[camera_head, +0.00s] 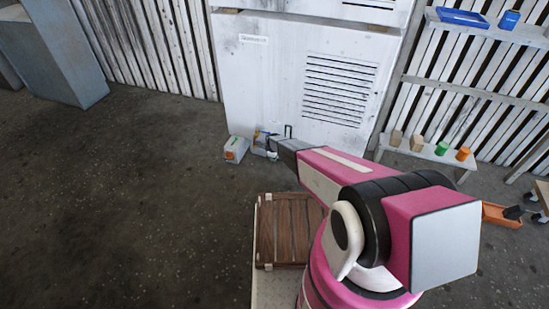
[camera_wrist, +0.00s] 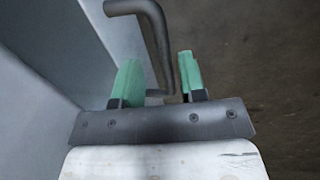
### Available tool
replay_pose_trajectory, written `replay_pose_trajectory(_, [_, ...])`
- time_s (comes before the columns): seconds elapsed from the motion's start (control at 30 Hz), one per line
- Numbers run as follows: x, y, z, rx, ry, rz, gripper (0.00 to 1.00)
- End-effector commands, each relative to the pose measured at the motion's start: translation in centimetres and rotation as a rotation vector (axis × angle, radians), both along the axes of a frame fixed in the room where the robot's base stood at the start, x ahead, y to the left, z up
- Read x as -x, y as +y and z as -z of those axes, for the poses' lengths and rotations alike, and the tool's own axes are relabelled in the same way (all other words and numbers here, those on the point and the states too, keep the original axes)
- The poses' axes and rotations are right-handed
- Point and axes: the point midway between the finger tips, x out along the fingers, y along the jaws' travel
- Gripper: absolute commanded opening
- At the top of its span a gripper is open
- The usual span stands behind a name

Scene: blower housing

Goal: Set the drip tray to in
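The blower housing (camera_head: 275,60) is a tall whitish cabinet with a louvred grille, standing against the slatted wall. My gripper (camera_head: 278,147) is low in front of its base. In the wrist view my gripper (camera_wrist: 159,75) has two green fingers standing apart. A dark bent bar handle (camera_wrist: 155,30) runs down between them, nearer the right finger; I cannot tell whether it touches. A pale blue-grey panel (camera_wrist: 60,50) lies to the left of the fingers. No drip tray can be clearly made out.
A small box (camera_head: 236,150) stands on the floor beside the housing. A slatted wooden crate (camera_head: 288,230) is close to my arm. A low bench (camera_head: 425,152) with small blocks and jars stands right, near an orange tray (camera_head: 500,215).

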Motion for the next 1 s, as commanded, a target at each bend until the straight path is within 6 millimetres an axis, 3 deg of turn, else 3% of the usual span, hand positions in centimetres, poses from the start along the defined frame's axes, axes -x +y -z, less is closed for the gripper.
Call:
replay_pose_trajectory(0.27, [2.0, 0.6, -0.1, 0.000, 0.003, 0.000, 0.38])
replay_pose_trajectory(1.0, [13.8, 5.0, -0.1, -0.001, 0.005, -0.001, 0.38])
